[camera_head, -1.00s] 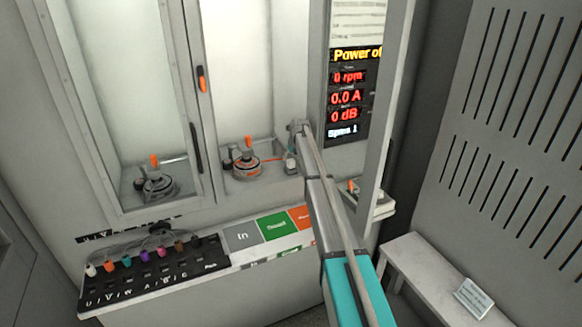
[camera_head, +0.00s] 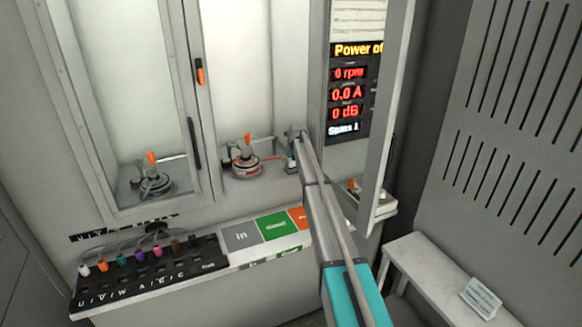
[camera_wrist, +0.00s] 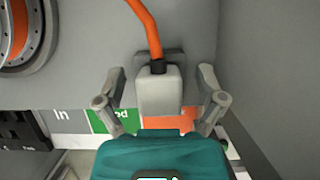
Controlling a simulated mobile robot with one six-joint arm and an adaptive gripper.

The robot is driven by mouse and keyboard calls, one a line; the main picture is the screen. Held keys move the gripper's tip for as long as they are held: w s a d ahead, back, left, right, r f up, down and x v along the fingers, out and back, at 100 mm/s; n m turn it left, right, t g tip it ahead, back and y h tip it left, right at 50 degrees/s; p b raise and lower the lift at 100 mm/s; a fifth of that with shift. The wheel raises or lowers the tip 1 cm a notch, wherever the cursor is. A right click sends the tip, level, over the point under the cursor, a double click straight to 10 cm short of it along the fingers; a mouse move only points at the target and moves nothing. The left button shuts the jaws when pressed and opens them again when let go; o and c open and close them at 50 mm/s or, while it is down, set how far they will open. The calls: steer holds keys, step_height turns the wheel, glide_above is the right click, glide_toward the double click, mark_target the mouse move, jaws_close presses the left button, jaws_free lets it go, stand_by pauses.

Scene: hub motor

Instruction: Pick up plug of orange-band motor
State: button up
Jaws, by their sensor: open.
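The orange-band motor (camera_head: 246,164) sits in the right-hand cabinet bay, and its orange-banded side shows at the top left of the wrist view (camera_wrist: 20,35). Its plug (camera_wrist: 158,90) is a pale grey block with a dark collar and an orange cable (camera_wrist: 146,25) leading up from it. In the head view the plug (camera_head: 291,163) is small and partly hidden by my arm. My gripper (camera_wrist: 160,88) is open, with one finger on each side of the plug. Gaps show between the fingers and the plug. A darker grey piece lies behind the plug.
A second motor (camera_head: 153,183) stands in the left bay. A black panel with coloured connectors (camera_head: 150,275) is at the lower left. A grey, green and orange mat (camera_head: 277,226) lies in front. The bay wall (camera_wrist: 270,60) is close on the right in the wrist view.

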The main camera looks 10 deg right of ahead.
stand_by(0.4)
jaws_close()
